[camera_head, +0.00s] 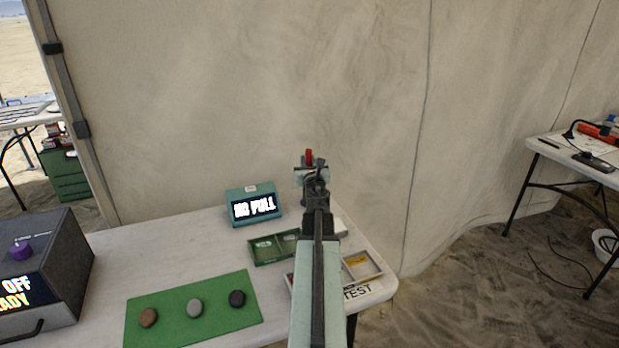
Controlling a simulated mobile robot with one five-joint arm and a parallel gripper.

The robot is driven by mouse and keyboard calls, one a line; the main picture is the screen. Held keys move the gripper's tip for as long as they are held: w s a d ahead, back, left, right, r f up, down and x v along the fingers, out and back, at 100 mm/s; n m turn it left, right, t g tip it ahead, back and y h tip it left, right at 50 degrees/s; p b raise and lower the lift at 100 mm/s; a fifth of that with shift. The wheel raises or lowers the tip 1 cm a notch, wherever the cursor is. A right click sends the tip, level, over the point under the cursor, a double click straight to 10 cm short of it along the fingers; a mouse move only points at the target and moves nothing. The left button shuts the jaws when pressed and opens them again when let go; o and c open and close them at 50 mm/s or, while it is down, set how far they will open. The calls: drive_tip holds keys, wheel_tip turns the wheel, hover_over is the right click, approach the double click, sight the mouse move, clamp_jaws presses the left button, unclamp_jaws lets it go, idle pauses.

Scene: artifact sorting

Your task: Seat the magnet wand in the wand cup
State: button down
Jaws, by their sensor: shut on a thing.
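My gripper (311,170) is at the end of my raised arm, above the far right part of the table. It is shut on a small red piece (309,156), which seems to be the magnet wand. Only its red end shows above the jaws; the rest is hidden by my gripper and arm. I cannot make out the wand cup; my arm covers part of the table's right side.
The white table (180,255) holds a teal display (253,206) reading "NO PULL", a green sectioned tray (268,250), a tray marked "TEST" (361,268), a green mat (168,295) with three stones, and a dark machine (45,262). A tent wall stands behind.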

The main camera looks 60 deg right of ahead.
wheel_tip(320, 180, down, 4)
drive_tip(key=b, duration=0.3)
drive_tip(key=c, duration=1.3)
unclamp_jaws()
drive_tip(key=shift+r, duration=0.15)
drive_tip(key=shift+r, duration=0.1)
